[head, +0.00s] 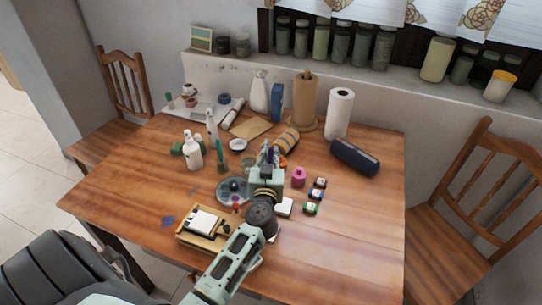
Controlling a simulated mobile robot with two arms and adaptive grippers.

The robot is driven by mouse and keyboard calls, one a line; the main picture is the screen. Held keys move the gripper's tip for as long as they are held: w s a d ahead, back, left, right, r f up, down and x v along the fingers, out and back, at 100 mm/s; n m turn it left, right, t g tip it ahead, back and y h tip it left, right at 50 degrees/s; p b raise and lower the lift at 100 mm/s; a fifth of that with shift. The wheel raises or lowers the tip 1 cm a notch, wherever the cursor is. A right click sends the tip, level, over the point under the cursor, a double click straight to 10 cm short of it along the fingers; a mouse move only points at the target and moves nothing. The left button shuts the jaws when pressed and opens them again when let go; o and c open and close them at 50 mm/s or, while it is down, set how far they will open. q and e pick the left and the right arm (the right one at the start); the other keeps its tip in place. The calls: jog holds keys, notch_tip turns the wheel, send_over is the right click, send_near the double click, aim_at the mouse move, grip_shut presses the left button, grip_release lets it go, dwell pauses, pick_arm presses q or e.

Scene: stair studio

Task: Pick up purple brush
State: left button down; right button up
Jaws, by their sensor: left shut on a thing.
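My left gripper (268,156) reaches in over the middle of the wooden table (350,230), fingers pointing toward the far side. It is shut on a small dark purplish thing, which I take to be the purple brush (269,154). Only a little of it shows between the fingers; the rest is hidden by the gripper. I cannot tell whether it is clear of the table. My right gripper is not in view.
Near the gripper are a glass plate (228,193), a pink bottle (299,177), a striped roll (287,140) and small jars (316,195). A dark blue case (354,157) lies at right. A white spray bottle (193,152) stands left. The table's right front is clear.

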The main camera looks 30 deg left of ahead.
pick_arm(q)
jog(key=s+d+r+p, duration=0.4)
jog(key=s+d+r, duration=0.2)
jog(key=d+r, duration=0.3)
jog(key=shift+s+d+r, duration=0.15)
jog(key=shift+d+r, duration=0.1)
jog(key=shift+d, duration=0.2)
